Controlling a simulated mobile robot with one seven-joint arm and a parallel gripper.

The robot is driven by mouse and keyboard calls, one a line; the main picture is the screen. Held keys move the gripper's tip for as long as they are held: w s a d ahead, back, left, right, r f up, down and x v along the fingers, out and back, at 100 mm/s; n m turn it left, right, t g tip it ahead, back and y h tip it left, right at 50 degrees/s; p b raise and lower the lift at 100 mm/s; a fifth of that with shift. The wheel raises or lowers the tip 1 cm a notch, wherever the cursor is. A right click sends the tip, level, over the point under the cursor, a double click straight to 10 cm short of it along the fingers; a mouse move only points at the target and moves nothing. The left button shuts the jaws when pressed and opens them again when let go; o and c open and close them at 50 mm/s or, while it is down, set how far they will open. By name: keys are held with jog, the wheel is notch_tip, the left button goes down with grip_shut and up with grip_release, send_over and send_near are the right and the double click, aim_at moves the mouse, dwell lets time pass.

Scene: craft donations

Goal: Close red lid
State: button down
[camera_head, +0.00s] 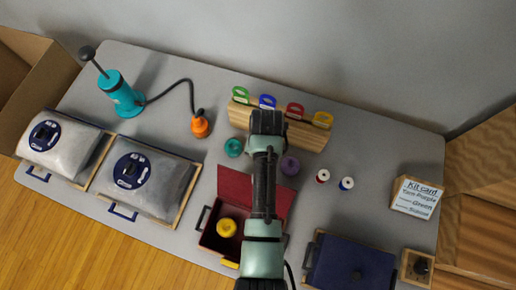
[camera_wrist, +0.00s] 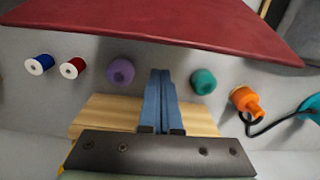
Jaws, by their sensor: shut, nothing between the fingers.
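The red lid (camera_head: 240,187) stands open at the back of the dark red box (camera_head: 218,243). My arm crosses over it and hides part of it and the box's right side. A yellow roll (camera_head: 226,227) lies inside the box. In the wrist view the red lid (camera_wrist: 170,22) spans the top of the picture. My gripper (camera_wrist: 160,73) is shut and empty, its blue fingers pointing toward the lid with a gap between them in the picture. In the head view my gripper (camera_head: 268,122) is beyond the lid, over the wooden rack; its fingertips are hidden.
The wooden rack (camera_head: 310,137) holds coloured loops. A teal roll (camera_head: 233,148), a purple roll (camera_head: 290,165) and two spools (camera_head: 323,176) stand nearby. A blue-lidded box (camera_head: 350,262) is at right; two grey bags (camera_head: 148,180) are at left. Clear table lies right of the spools.

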jog(key=s+p, duration=0.1)
jog(key=s+a+p, duration=0.1)
jog(key=s+p, duration=0.1)
jog(key=shift+s+f, duration=0.1)
jog(key=shift+s, duration=0.15)
jog(key=shift+s+t, duration=0.1)
jog(key=shift+t, duration=0.2)
